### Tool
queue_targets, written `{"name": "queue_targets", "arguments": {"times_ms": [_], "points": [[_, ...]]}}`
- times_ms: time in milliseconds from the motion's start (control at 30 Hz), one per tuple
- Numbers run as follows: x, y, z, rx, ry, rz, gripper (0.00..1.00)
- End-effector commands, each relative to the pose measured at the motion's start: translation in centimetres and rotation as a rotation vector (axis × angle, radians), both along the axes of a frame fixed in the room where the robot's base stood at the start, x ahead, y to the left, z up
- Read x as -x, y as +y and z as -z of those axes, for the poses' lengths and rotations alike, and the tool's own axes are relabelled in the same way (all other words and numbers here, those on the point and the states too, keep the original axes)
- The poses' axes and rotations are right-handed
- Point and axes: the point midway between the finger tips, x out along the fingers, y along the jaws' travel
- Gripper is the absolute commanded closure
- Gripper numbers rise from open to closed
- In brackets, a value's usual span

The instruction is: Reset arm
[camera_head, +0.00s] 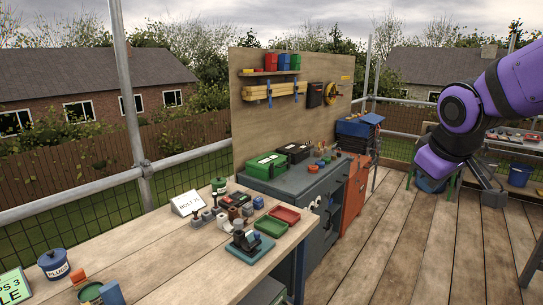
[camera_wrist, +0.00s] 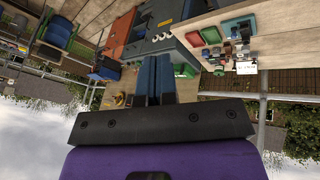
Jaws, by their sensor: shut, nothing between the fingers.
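My arm, purple and black, is raised at the right of the head view. My gripper (camera_head: 491,200) hangs from it, dark and partly overlapping the things behind it. In the wrist view the two dark fingers of my gripper (camera_wrist: 163,62) stand close together, shut and empty. The gripper is in free air, apart from the workbench (camera_head: 195,262) and the grey cabinet (camera_head: 318,225). The wrist view shows the scene upside down.
The bench carries a red tray (camera_head: 285,214), a green tray (camera_head: 271,227), a blue pot (camera_head: 53,264) and small parts. An orange cabinet (camera_head: 354,195) stands beyond the grey one. A scaffold pole (camera_head: 128,85) rises at the left. The plank floor (camera_head: 400,250) is largely clear.

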Motion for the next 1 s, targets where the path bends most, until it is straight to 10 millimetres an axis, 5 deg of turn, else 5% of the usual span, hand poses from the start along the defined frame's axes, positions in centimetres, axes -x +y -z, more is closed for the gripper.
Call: {"name": "queue_targets", "arguments": {"times_ms": [300,500,700,1000], "points": [[10.2,-0.7,-2.8,-0.167,-0.014,0.229,1.0],[15.0,-0.4,-3.0,-0.257,-0.009,0.327,1.0],[17.0,-0.2,-2.9,-0.298,-0.005,0.369,1.0],[17.1,-0.2,-2.9,-0.301,-0.005,0.371,1.0]]}}
